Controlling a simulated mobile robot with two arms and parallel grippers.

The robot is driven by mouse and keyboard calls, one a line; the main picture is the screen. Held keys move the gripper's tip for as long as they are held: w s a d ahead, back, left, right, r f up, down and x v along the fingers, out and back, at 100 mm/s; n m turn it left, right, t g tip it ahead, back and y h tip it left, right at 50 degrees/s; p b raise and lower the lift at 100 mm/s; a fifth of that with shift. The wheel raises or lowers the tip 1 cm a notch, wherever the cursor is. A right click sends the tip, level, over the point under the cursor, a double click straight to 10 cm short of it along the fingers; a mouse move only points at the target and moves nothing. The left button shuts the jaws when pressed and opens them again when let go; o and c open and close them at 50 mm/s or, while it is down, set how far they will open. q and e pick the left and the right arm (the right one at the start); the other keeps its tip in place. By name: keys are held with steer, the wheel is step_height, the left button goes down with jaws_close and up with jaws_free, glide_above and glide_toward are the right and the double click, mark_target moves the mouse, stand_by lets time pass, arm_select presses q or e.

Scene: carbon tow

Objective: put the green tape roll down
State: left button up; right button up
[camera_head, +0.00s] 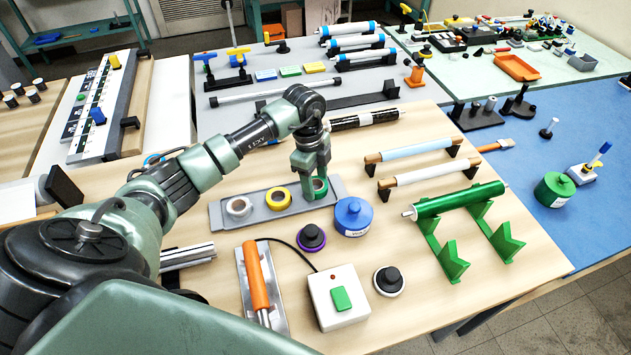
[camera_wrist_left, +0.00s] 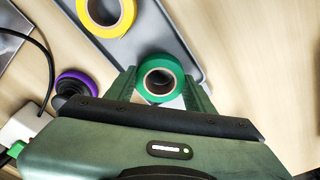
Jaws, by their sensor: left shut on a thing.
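The green tape roll (camera_head: 318,186) is at the right end of a grey tray (camera_head: 270,216), beside the yellow and white rolls. My left gripper (camera_head: 312,192) points down over that end and is shut on the green roll. In the left wrist view the green tape roll (camera_wrist_left: 160,78) sits between the two fingers of my left gripper (camera_wrist_left: 163,88), over the tray (camera_wrist_left: 150,35). I cannot tell whether the roll touches the tray floor. My right gripper is not in view.
A yellow tape roll (camera_head: 278,198) and a white tape roll (camera_head: 239,207) lie in the tray to the left. A blue canister (camera_head: 353,217) and a purple-based knob (camera_head: 311,238) stand close in front. A green roller (camera_head: 458,200) rests on green stands at the right.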

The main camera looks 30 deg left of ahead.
arm_select(q)
steer(key=shift+f, duration=0.5)
steer(key=o, duration=1.1)
steer(key=shift+f, duration=0.1)
steer(key=shift+c, duration=0.2)
steer(key=shift+r, duration=0.25)
step_height(320, 180, up, 12)
steer(key=a+b, duration=0.1)
steer(key=b, duration=0.1)
steer(key=shift+a, duration=0.25)
steer(key=shift+f, duration=0.15)
